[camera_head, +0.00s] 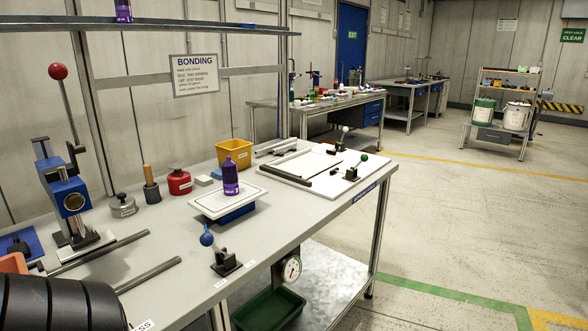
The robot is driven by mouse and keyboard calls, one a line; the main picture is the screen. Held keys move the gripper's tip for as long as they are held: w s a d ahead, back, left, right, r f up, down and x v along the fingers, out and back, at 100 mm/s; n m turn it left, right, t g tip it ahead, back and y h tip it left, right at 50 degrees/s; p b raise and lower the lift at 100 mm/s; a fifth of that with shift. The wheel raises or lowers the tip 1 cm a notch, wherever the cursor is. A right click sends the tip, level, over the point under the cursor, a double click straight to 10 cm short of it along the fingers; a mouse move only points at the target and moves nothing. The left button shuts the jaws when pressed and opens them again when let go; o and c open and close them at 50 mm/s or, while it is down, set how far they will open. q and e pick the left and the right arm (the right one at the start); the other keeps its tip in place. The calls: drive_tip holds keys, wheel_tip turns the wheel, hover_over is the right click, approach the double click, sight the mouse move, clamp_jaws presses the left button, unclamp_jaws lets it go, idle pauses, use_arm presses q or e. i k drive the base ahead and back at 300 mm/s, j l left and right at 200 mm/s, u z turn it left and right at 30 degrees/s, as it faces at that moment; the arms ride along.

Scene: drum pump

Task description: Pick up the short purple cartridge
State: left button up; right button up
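A purple bottle-shaped cartridge (231,178) with a narrow neck and a light label stands upright on a white plate (211,205) over a blue base on the workbench. A second purple item (123,12) stands on the upper shelf at the top left; the frame edge cuts off its top. I cannot tell from this view which of the two is the short one. Neither of my grippers shows in this view.
A yellow bin (233,153), a red can (179,182) and a blue press (66,195) stand along the back. A blue-knobbed lever (207,236) is in front of the plate. A white board (318,167) lies to the right. A black ribbed shape (55,303) fills the lower left.

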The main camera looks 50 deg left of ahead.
sight(229, 168)
drive_tip(key=i, duration=1.4)
drive_tip(key=i+u, duration=0.2)
drive_tip(key=i, duration=0.35)
drive_tip(key=i+l+u, duration=0.2)
drive_tip(key=i, duration=0.35)
drive_tip(key=u, duration=1.55)
